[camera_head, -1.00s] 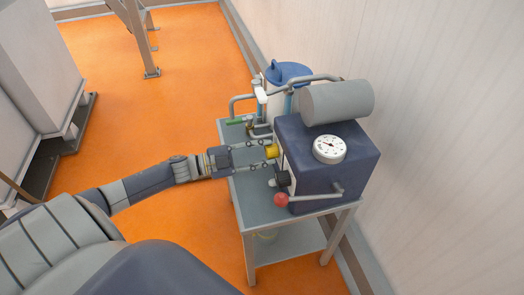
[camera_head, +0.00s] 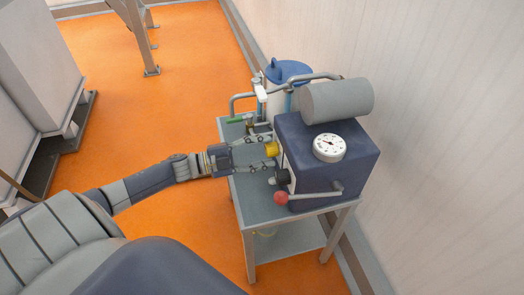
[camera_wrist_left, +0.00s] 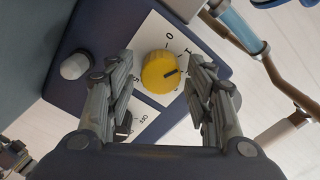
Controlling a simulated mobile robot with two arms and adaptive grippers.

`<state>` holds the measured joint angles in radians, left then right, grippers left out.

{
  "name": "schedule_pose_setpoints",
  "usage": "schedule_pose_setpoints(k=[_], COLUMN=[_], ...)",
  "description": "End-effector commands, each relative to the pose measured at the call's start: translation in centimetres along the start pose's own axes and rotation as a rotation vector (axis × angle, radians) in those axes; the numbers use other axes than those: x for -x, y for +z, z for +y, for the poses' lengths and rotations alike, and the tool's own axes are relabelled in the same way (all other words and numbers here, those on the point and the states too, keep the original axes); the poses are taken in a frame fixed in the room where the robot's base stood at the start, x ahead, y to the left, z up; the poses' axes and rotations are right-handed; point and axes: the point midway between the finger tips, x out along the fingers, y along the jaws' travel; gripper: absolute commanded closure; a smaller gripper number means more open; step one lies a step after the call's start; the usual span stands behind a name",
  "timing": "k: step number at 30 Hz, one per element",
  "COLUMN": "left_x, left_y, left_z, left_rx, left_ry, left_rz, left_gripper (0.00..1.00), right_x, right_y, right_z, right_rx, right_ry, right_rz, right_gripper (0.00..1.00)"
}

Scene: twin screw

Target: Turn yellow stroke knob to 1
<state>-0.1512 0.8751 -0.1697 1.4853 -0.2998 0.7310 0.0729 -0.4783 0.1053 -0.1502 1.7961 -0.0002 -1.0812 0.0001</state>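The yellow stroke knob (camera_head: 272,149) sticks out of the left face of the dark blue pump box (camera_head: 318,178). In the left wrist view the yellow knob (camera_wrist_left: 161,72) sits on a white label with a "0" mark, and a dark pointer line runs toward its right side. My left gripper (camera_head: 270,151) is open, its fingers spread on either side of the knob. In the left wrist view, gaps show between the fingers (camera_wrist_left: 163,78) and the knob. My right gripper is not in view.
A black knob (camera_head: 282,177) and a red-ended lever (camera_head: 281,198) are below the yellow knob. Pipes and a blue-lidded container (camera_head: 288,72) stand behind, on the grey table (camera_head: 250,203).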

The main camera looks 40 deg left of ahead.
Motion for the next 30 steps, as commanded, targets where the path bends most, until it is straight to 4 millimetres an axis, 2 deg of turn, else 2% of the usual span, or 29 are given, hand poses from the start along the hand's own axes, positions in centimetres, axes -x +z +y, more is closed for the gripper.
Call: schedule_pose_setpoints(k=[9,14,30], left_x=[0.1,1.1,10.1], left_y=[0.0,0.1,0.1], left_z=[0.0,0.1,0.1], left_rx=[0.0,0.001,0.001], left_ry=[0.0,0.001,0.002], left_rz=[0.0,-0.002,-0.003], left_gripper=[0.46,0.46,0.46], right_x=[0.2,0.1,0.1], right_y=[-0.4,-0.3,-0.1], right_z=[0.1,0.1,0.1], right_rx=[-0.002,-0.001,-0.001], right_ry=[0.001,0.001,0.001], right_rz=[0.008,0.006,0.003], right_gripper=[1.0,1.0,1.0])
